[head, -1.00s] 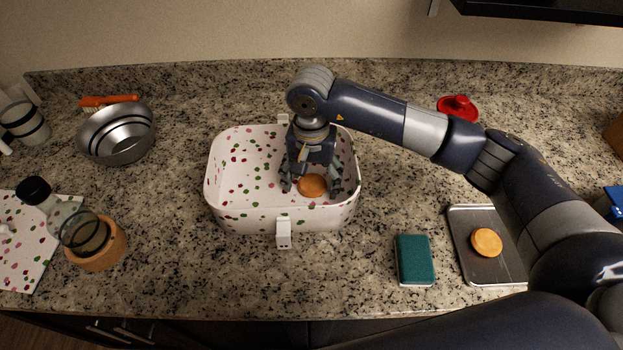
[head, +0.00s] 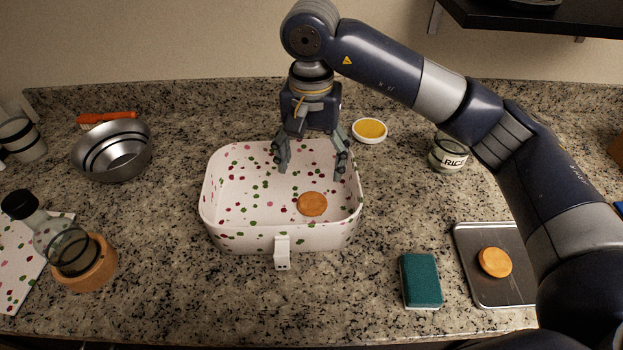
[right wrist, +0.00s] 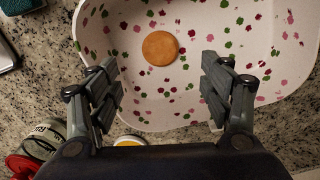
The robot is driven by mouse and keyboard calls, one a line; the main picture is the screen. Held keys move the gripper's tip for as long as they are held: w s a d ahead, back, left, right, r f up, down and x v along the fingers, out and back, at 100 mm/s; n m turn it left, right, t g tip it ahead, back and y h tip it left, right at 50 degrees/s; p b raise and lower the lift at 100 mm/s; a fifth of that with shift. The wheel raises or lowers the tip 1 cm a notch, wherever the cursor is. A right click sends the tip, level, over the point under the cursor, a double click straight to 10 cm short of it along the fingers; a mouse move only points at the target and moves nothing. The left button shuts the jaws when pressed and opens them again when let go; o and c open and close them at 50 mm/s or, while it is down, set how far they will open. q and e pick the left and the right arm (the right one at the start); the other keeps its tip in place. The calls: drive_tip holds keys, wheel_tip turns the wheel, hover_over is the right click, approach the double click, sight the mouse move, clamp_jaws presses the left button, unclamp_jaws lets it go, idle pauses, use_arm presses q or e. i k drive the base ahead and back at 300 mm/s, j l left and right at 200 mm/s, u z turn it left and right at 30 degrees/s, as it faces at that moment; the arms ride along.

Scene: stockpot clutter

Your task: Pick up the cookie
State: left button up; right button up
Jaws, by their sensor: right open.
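An orange-brown round cookie (head: 312,204) lies flat on the floor of a white spotted box (head: 225,222). It also shows in the right wrist view (right wrist: 160,48), beyond and between the open fingers. A second cookie (head: 495,262) lies on a grey metal tray (head: 490,294) at the right. My right gripper (head: 312,168) is open and empty, above the back part of the box and clear of the cookie in it. My left gripper is not in view.
A green sponge (head: 421,280) lies between box and tray. A rice jar (head: 448,155) and a yellow-topped round dish (head: 369,130) stand behind. A metal bowl (head: 112,152) and a bottle in a wooden holder (head: 88,270) are at left. Bare counter surrounds the box.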

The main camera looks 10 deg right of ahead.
sight(495, 262)
drive_tip(key=k, duration=1.5)
